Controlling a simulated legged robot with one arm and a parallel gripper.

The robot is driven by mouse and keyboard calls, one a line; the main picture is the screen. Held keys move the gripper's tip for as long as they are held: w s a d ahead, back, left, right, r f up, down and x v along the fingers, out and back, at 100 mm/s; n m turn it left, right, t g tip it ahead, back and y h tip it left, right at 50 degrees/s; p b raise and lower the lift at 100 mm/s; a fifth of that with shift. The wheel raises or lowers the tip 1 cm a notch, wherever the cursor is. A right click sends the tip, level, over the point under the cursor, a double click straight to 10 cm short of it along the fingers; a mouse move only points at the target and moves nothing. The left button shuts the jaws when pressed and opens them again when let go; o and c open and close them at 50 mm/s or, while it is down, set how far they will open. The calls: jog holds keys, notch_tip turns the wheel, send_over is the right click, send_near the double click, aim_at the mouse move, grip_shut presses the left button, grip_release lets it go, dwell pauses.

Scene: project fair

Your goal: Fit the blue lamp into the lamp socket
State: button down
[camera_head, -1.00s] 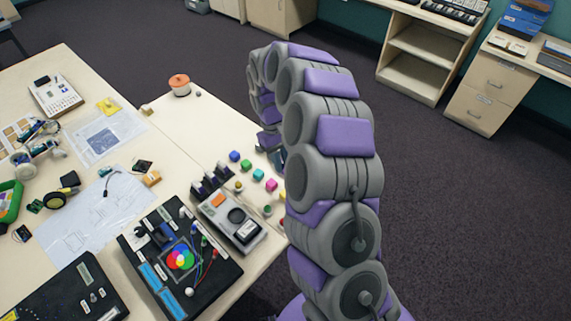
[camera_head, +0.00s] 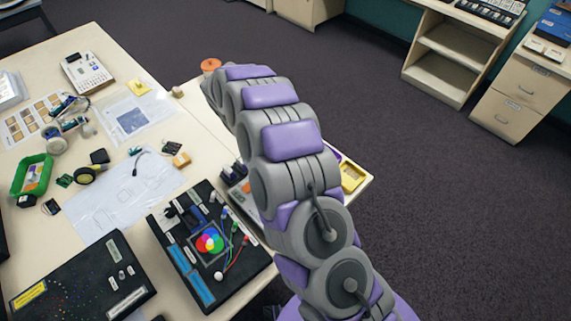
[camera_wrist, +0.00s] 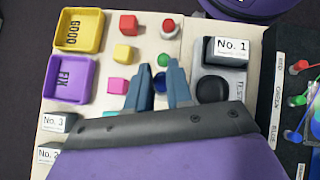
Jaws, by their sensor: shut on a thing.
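In the wrist view, my gripper (camera_wrist: 160,76) points down over the white table, its two dark fingers close together around a small blue lamp (camera_wrist: 160,83). Only part of the lamp shows between the fingers. A green dome-shaped piece (camera_wrist: 163,60) lies just beyond the fingertips. At the right edge is a black board (camera_wrist: 277,115) with red, green and blue pieces beside labels. The same board (camera_head: 258,262) shows in the head view with a coloured-circle picture and wires. I cannot make out an empty lamp socket. In the head view my arm hides the gripper.
A grey tester (camera_wrist: 238,85) with a black round pad and a "No. 1" block stands right of the gripper. A yellow GOOD tray (camera_wrist: 61,30) and purple FIX tray (camera_wrist: 47,77) are left. Coloured cubes, such as a red one (camera_wrist: 128,25), lie between.

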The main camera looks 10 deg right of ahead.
jog(key=shift+s+d+f+n+t+h, duration=0.15)
jog(key=shift+s+n+t+h, duration=0.35)
jog(key=shift+s+n+h, duration=0.45)
jog(key=s+a+n+t+h, duration=0.1)
jog(key=n+t, duration=0.1)
jog(key=s+a+r+n+t+h+b, duration=0.1)
jog(key=a+n+t, duration=0.1)
jog(key=n, duration=0.1)
jog(key=s+a+n+t+h, duration=0.1)
jog(key=n+t+h, duration=0.1)
jog(key=shift+a+r+n, duration=0.2)
jog(key=shift+a+n, duration=0.15)
jog(key=a+n+t+b, duration=0.1)
jog(key=t+b, duration=0.1)
jog(key=n+t+b, duration=0.2)
jog(key=s+a+n+t+b, duration=0.1)
jog(key=n+t+b, duration=0.1)
jog(key=shift+a+f+t+y, duration=0.1)
jog(key=shift+a+t+y, duration=0.25)
jog(key=shift+t, duration=0.05)
jog(key=shift+w+a+f, duration=0.1)
jog(key=shift+f, duration=0.4)
jog(key=shift+a+f+n, duration=0.3)
jog(key=shift+a+f, duration=0.05)
jog(key=shift+f, duration=0.2)
